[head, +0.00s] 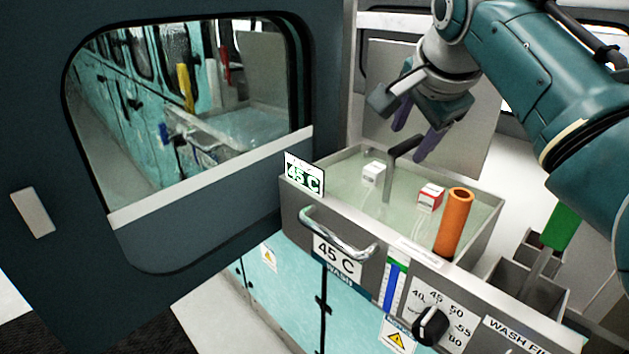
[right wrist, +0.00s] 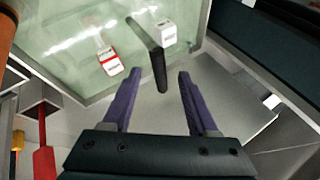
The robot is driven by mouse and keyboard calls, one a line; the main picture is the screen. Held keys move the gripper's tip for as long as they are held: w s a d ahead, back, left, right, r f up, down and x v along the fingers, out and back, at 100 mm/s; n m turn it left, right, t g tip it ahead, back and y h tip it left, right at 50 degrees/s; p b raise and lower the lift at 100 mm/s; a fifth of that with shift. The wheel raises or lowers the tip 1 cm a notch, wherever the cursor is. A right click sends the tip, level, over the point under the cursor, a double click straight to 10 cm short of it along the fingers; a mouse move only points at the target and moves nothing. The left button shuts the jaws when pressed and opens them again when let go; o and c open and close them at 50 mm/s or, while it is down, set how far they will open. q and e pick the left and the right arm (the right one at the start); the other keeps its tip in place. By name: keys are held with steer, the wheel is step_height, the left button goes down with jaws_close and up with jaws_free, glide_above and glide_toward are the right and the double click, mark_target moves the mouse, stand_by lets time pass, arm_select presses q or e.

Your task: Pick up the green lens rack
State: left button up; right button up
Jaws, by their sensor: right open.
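A dark grey bent handle (head: 388,180) rises from the tank close to the fingertips. In the right wrist view its dark end (right wrist: 160,72) shows between the open fingers (right wrist: 158,78), with gaps on both sides.
The tank's liquid holds a white box (head: 373,172), a red-and-white box (head: 430,197) and an orange cylinder (head: 454,222). A dark windowed door (head: 200,235) stands at left. A red handle (right wrist: 44,162) shows in the right wrist view.

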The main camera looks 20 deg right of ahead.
mark_target(409, 143)
steer(key=shift+d+x, duration=0.15)
steer(key=shift+x, duration=0.85)
steer(key=shift+d+x, duration=0.1)
steer(key=shift+x, duration=0.9)
steer(key=shift+r, duration=0.1)
jaws_close()
